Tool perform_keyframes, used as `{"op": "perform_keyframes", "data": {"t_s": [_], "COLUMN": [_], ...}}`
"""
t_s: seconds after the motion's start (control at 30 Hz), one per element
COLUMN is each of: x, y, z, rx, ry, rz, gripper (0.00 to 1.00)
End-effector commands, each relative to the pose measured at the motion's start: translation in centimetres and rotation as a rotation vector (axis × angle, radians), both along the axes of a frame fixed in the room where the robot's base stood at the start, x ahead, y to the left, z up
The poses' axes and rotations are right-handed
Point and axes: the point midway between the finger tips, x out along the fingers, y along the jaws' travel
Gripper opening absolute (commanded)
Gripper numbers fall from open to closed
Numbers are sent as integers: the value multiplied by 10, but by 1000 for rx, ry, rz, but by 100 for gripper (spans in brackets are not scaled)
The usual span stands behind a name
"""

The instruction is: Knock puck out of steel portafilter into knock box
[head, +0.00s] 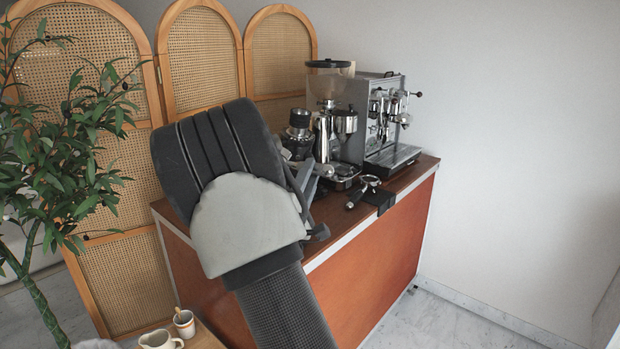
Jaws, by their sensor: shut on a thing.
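My gripper (308,188) is over the left part of the counter, mostly hidden behind my own wrist. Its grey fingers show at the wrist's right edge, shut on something. A rounded steel part (325,170) shows just beyond the fingers; it looks like part of the steel portafilter, but its handle and any puck are hidden. Another portafilter (370,181) with a black handle lies on a black mat (382,200) at the counter's front edge, apart from my gripper. I cannot pick out the knock box; my arm covers much of the counter's left part.
A grinder (327,88) and an espresso machine (390,120) stand along the back of the brown counter (415,170). Wooden folding screens (200,60) and a plant (60,140) are at the left. A low table with cups (184,323) is at bottom left.

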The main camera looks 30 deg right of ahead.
Motion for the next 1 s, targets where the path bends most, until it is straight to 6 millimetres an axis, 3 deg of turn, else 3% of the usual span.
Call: {"op": "perform_keyframes", "data": {"t_s": [0.1, 0.43, 0.73, 1.0], "x": [0, 0, 0, 0], "y": [0, 0, 0, 0], "z": [7, 2, -57, -22], "rx": [-2, -2, -2, -2], "ry": [-5, -5, -4, -6], "rz": [0, 0, -1, -1], "gripper": [0, 0, 0, 0]}}
